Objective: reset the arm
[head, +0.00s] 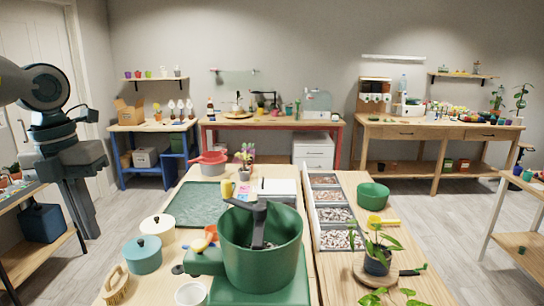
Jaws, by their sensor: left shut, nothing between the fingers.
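My left arm comes in at the left edge of the head view. Its gripper (84,222) points down with the fingers together, shut and empty. It hangs in front of the white door and the floor, left of the wooden worktable (178,181) and apart from it in the picture. My right gripper does not show.
Teal (143,256) and cream (157,231) lidded pots, a brush (115,285), and a potted plant (377,257) are nearby.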

